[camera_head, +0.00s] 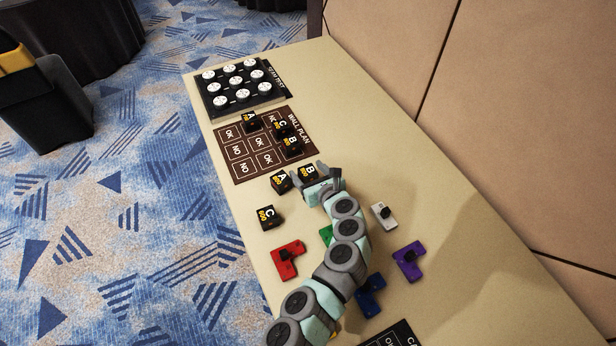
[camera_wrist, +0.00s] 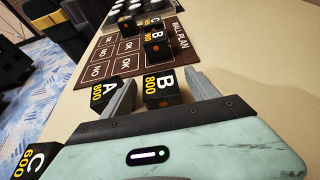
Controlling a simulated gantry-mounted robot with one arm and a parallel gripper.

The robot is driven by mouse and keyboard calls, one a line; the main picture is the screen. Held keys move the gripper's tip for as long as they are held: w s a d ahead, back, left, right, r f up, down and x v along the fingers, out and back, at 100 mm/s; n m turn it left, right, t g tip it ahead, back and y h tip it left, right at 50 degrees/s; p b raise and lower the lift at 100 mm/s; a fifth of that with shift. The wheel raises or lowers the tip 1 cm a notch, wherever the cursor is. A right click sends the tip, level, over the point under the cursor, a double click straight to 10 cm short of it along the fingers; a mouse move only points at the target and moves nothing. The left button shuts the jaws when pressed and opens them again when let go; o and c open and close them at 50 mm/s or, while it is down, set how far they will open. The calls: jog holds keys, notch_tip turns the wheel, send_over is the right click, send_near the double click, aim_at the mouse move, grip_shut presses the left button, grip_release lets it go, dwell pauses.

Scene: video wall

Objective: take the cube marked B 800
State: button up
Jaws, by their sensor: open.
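The black cube marked B 800 (camera_wrist: 161,88) stands on the table between the two fingers of my gripper (camera_wrist: 160,98) in the wrist view. My gripper is open, with one finger on each side of the cube; I cannot tell if either touches it. The cube also shows in the head view (camera_head: 308,172), partly hidden by my gripper (camera_head: 316,180). The black cube marked A 800 (camera_wrist: 104,92) stands just left of the left finger. In the head view it is the A cube (camera_head: 280,182).
A cube marked C 600 (camera_head: 266,217) stands nearer. The brown wall plan mat (camera_head: 240,170) holds several cubes, with a black rack of white discs (camera_head: 214,104) beyond. Red (camera_head: 287,259), purple (camera_head: 409,261), blue (camera_head: 370,296) and white (camera_head: 384,215) pieces lie around my arm.

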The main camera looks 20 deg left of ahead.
jog(key=shift+a+f, duration=0.1)
jog(key=c, duration=1.5)
